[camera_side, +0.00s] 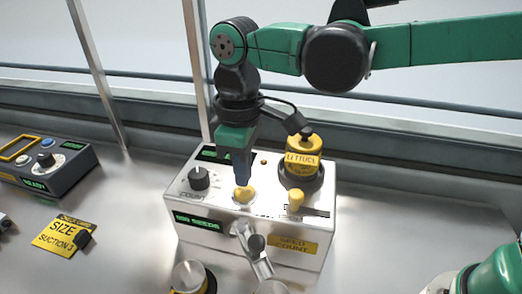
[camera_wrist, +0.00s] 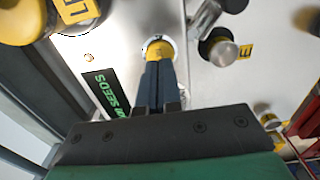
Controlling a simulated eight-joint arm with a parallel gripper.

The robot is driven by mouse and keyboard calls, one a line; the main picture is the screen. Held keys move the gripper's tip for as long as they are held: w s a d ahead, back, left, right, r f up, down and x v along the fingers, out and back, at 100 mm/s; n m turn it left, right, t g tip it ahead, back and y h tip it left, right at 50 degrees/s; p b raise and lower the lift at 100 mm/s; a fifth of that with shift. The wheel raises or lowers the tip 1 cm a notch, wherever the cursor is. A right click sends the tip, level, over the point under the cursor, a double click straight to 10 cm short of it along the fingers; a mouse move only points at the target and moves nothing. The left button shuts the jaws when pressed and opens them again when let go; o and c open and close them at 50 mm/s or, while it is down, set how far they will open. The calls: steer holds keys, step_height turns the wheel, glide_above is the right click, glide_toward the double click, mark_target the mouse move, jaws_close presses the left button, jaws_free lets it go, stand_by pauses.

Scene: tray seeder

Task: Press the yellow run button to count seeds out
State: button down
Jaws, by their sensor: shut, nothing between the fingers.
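The yellow run button (camera_side: 243,194) is on the top face of the metal seed counter (camera_side: 210,240), right of a black dial. My gripper (camera_side: 242,182) points down with its shut fingertips at the button, covering part of it. In the wrist view the fingertips (camera_wrist: 158,66) meet the edge of the yellow button (camera_wrist: 157,48). They look to be touching it or just above it; I cannot tell how far the button is pressed. The fingers hold nothing.
A yellow lettuce seed jar (camera_side: 302,160) stands at the counter's back right, near a small yellow knob (camera_side: 296,200). The black dial (camera_side: 199,178) is left of the button. A metal spout (camera_side: 257,252) juts out in front. Another control box (camera_side: 45,165) sits at far left.

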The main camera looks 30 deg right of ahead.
mark_target(244, 190)
steer(key=shift+f, duration=1.05)
step_height(244, 190, up, 8)
stand_by(1.0)
